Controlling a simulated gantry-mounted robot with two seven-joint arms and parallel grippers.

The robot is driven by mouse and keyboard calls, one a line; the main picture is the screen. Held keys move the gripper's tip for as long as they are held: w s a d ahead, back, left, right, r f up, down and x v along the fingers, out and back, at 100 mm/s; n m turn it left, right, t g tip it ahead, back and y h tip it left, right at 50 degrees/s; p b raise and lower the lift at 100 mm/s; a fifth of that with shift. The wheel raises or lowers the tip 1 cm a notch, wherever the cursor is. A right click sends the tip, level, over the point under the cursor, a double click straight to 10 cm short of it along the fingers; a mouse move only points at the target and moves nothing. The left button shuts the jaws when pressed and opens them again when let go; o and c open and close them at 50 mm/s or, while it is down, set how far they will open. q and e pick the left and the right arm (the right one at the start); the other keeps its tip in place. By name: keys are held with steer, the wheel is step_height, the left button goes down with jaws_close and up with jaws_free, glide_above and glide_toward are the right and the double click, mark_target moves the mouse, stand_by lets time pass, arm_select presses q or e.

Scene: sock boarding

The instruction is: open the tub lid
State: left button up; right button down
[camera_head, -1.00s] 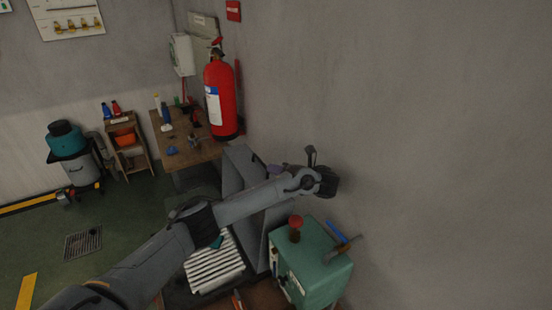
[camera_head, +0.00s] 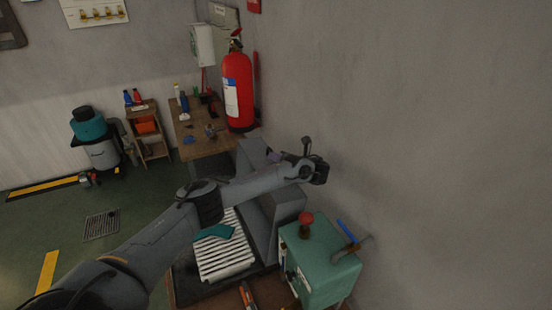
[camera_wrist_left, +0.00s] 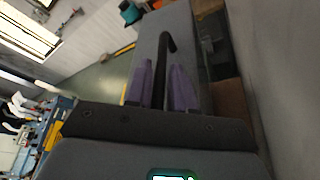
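The bar looks like a handle. Whether the fingers touch it is unclear. Behind it is a broad grey panel (camera_wrist_left: 184,22), probably the tub or its lid. In the head view a grey box-like body (camera_head: 280,208) sits under my forearm, partly hidden. My right gripper is not in view.
A green box (camera_head: 322,265) with a red knob (camera_head: 306,219) stands to the right, near the wall. A white ribbed rack (camera_head: 226,262) lies below my arm with a teal piece (camera_head: 213,231) on it. A fire extinguisher (camera_head: 238,90) hangs behind.

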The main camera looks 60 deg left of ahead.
arm_select(q)
steer(key=shift+a+f, duration=0.1)
steer(key=shift+a, duration=0.3)
jaws_close()
steer(key=shift+s, duration=0.1)
